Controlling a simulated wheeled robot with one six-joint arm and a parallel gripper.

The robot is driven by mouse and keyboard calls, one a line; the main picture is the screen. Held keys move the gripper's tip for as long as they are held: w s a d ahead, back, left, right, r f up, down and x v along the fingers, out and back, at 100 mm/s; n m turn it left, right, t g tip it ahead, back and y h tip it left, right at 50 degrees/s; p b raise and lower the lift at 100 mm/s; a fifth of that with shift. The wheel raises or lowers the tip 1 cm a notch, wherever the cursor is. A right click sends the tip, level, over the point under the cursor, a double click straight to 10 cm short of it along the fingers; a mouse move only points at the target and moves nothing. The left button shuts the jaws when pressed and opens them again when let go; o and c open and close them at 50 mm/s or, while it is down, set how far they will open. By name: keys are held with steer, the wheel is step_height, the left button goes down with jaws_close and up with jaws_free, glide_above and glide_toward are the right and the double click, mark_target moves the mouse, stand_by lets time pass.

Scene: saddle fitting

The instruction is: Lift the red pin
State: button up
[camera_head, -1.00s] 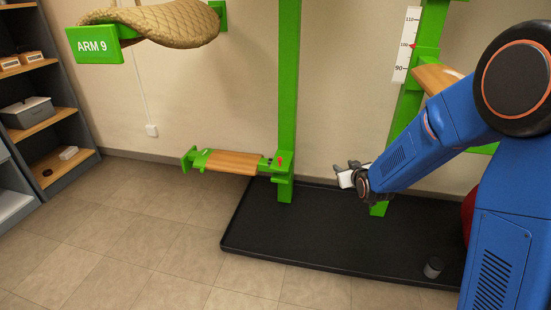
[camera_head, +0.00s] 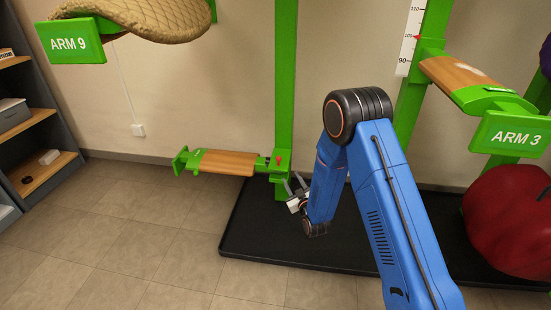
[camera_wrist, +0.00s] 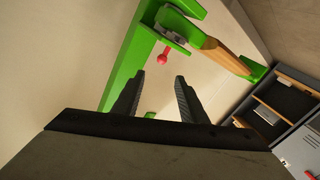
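The red pin (camera_head: 279,159) sits at the green bracket where the low arm meets the green post, in the head view. In the wrist view the red pin (camera_wrist: 163,58) shows its round knob below the bracket, beyond my fingertips. My gripper (camera_head: 295,184) is just right of and below the pin in the head view. In the wrist view my gripper (camera_wrist: 157,82) is open, with two dark fingers apart and nothing between them. The low green arm with a wooden top (camera_head: 226,162) extends left from the post (camera_head: 285,80).
A black tray (camera_head: 250,244) lies on the floor under the post. The ARM 9 arm (camera_head: 78,42) carries a quilted pad at upper left. The ARM 3 arm (camera_head: 512,135) and a large red object (camera_head: 510,220) are at right. Shelves (camera_head: 30,120) stand at far left.

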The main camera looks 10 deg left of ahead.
mark_target(279, 159)
steer(key=x, duration=1.7)
steer(key=shift+w+a, duration=0.2)
steer(key=shift+a, duration=0.1)
